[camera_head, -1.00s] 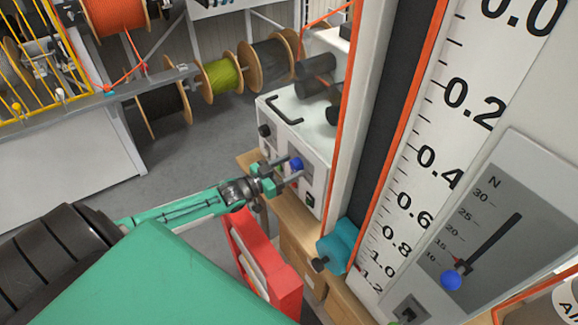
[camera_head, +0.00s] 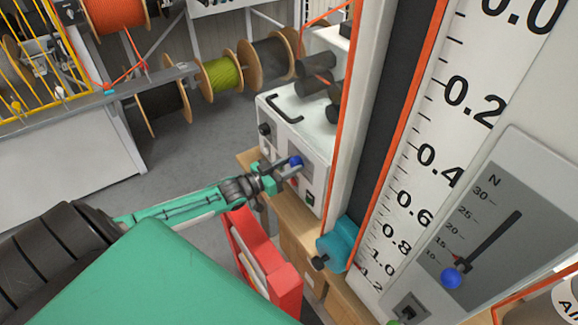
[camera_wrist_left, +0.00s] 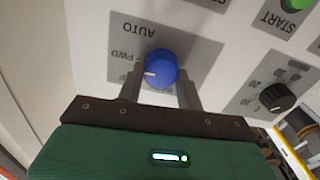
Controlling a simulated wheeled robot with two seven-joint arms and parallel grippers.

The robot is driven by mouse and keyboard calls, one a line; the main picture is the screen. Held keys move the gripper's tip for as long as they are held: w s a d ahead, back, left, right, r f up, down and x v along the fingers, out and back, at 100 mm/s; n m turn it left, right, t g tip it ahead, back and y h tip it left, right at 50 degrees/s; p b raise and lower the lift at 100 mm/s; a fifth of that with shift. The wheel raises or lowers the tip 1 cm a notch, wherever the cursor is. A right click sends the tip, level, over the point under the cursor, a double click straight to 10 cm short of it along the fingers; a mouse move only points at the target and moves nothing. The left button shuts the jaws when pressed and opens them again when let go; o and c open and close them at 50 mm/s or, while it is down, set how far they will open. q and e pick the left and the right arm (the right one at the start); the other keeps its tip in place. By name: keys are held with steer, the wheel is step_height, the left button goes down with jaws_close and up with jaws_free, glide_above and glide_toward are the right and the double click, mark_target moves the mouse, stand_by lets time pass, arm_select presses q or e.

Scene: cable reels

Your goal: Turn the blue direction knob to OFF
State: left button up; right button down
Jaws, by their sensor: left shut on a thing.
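The blue direction knob (camera_head: 296,161) is on the front panel of a white machine (camera_head: 318,150). In the left wrist view the knob (camera_wrist_left: 160,67) sits on a grey label plate, with its white pointer line towards the left, close to FWD. AUTO reads higher up; other lettering is partly hidden by the knob and fingers. My left gripper (camera_head: 287,168) is at the panel. In the left wrist view its two fingers (camera_wrist_left: 160,88) lie on either side of the knob, shut on it. My right gripper is not in view.
A START button (camera_wrist_left: 296,4) and a black dial (camera_wrist_left: 277,97) are near the knob. A red case (camera_head: 268,268) stands below my left arm. A tall scale column (camera_head: 440,130) rises to the right. Cable reels (camera_head: 220,78) stand behind.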

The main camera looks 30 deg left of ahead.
arm_select(q)
steer(key=n, duration=0.3)
steer(key=shift+f+n, duration=0.1)
steer(key=shift+n, duration=0.3)
steer(key=shift+a+n+b, duration=0.1)
steer(key=shift+n+b, duration=0.55)
steer(key=shift+n, duration=1.25)
steer(key=o, duration=1)
